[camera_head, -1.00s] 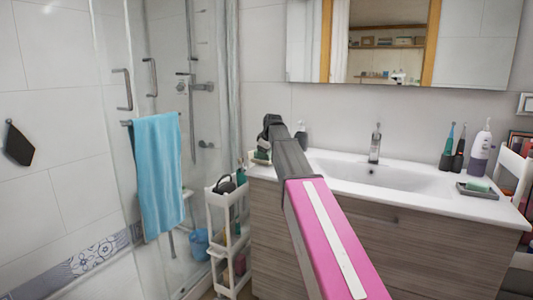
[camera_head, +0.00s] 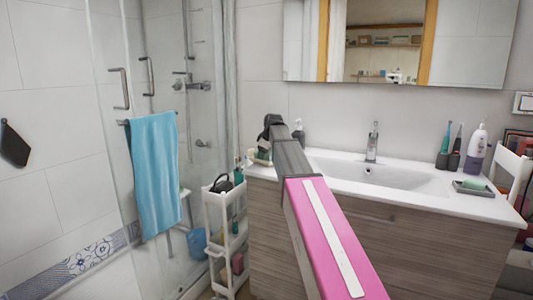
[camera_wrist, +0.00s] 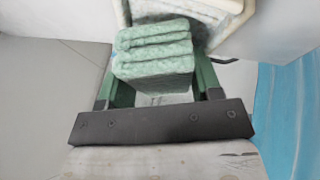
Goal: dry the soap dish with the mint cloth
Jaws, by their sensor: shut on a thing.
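The mint cloth (camera_wrist: 155,68) is a folded, fuzzy green stack between the dark green fingers of my gripper (camera_wrist: 160,72) in the wrist view. My gripper is shut on it and holds it near the pale cart. In the head view my arm hides most of the gripper, near the counter's left end. A grey soap dish (camera_head: 482,193) with a green soap bar (camera_head: 473,184) on it sits at the right end of the counter, far from my gripper. I cannot tell whether the dish is wet.
The white sink counter (camera_head: 335,176) has a faucet (camera_head: 372,142), a brush holder (camera_head: 450,160) and a pump bottle (camera_head: 475,150) at the right. A white cart (camera_head: 213,210) stands left of the cabinet. A blue towel (camera_head: 155,175) hangs on the shower door.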

